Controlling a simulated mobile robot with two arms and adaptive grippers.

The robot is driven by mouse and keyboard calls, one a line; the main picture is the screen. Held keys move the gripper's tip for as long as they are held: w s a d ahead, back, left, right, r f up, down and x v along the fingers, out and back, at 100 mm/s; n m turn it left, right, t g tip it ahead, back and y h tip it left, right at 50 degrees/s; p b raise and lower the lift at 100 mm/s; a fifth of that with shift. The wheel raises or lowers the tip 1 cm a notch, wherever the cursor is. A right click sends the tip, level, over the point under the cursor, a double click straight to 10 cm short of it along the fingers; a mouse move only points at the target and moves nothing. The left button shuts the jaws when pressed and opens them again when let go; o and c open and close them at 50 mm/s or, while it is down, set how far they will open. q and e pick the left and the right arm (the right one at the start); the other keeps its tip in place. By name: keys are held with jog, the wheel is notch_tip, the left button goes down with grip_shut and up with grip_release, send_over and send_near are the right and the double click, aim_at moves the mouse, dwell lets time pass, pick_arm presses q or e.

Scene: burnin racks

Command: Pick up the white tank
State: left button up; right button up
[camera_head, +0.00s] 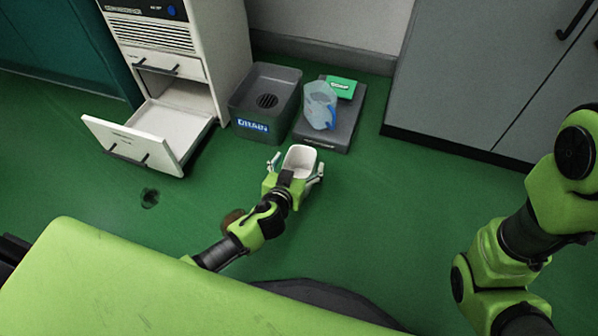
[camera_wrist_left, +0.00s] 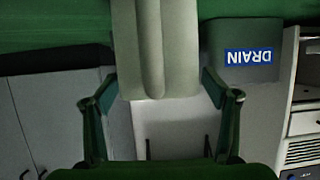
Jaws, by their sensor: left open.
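The white tank (camera_head: 300,156) is an open-topped white container low near the floor, in front of the drain bin. My left gripper (camera_head: 298,168) is open, with one finger on each side of the tank. In the left wrist view the pale tank (camera_wrist_left: 155,50), with a groove down its middle, fills the space between the spread fingers (camera_wrist_left: 160,97). I cannot tell whether the fingers touch it. My right arm shows at the right of the head view, but its gripper is out of frame.
A grey DRAIN bin (camera_head: 255,107) stands behind the tank. Beside it a dark platform (camera_head: 340,130) holds a translucent blue jug (camera_head: 320,104) and a green box (camera_head: 341,87). A white cabinet's drawer (camera_head: 130,146) is pulled open at left. Green floor is clear to the right.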

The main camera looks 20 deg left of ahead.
pick_arm(q)
jog(key=c, duration=1.6)
jog(key=shift+r, duration=0.2)
